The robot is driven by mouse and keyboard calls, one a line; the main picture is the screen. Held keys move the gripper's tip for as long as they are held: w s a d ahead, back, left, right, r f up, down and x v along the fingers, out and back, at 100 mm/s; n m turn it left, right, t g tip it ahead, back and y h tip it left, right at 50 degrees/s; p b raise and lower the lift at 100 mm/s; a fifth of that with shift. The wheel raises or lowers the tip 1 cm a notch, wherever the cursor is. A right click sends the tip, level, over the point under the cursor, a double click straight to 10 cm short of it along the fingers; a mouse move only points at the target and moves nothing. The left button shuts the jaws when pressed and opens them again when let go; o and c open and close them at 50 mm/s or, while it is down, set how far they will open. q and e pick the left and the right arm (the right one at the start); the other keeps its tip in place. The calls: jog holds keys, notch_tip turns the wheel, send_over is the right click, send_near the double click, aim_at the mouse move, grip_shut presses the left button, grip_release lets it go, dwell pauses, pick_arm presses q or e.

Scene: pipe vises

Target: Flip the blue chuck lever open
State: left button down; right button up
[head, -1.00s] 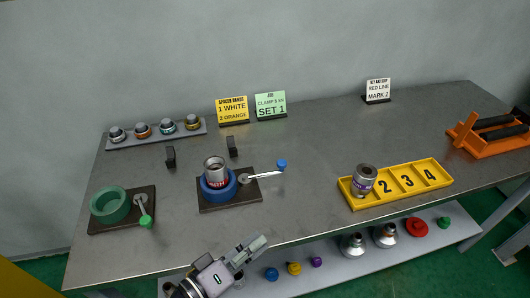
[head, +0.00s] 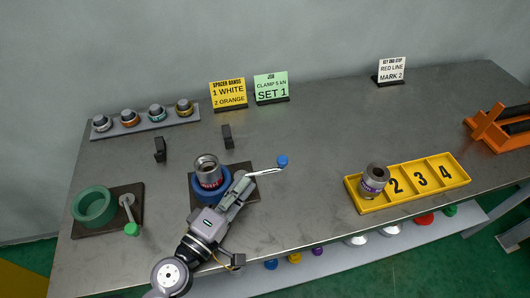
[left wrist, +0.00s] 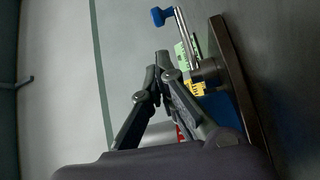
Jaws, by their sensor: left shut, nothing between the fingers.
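The blue chuck (head: 198,192) stands on a dark base plate (head: 240,170) with a metal cylinder (head: 207,168) with a red mark upright in it. Its lever is a silver rod (head: 268,171) with a blue knob (head: 282,160), pointing right. In the left wrist view the lever's rod (left wrist: 187,38) and knob (left wrist: 160,16) show beyond the fingers. My left gripper (head: 246,181) is shut and empty, above the plate at the lever's pivot end. It hides the pivot in the head view; I cannot tell whether it touches. My right gripper is not in view.
A green chuck (head: 93,206) with a green-knobbed lever (head: 130,215) stands at left. Two small black blocks (head: 160,150) stand behind. A yellow numbered tray (head: 408,186) holds a purple-banded can (head: 374,181). An orange stand (head: 490,130) is at right. The table's middle is clear.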

pick_arm(q)
jog(key=shift+w+d+r+p, duration=0.15)
jog(key=shift+w+d+p, duration=0.05)
jog(key=shift+w+p, duration=0.2)
jog(key=p+x, duration=0.3)
jog(key=x, duration=0.5)
jog(key=shift+w, duration=0.1)
jog(key=shift+w+d, duration=0.25)
jog(key=shift+w, duration=0.2)
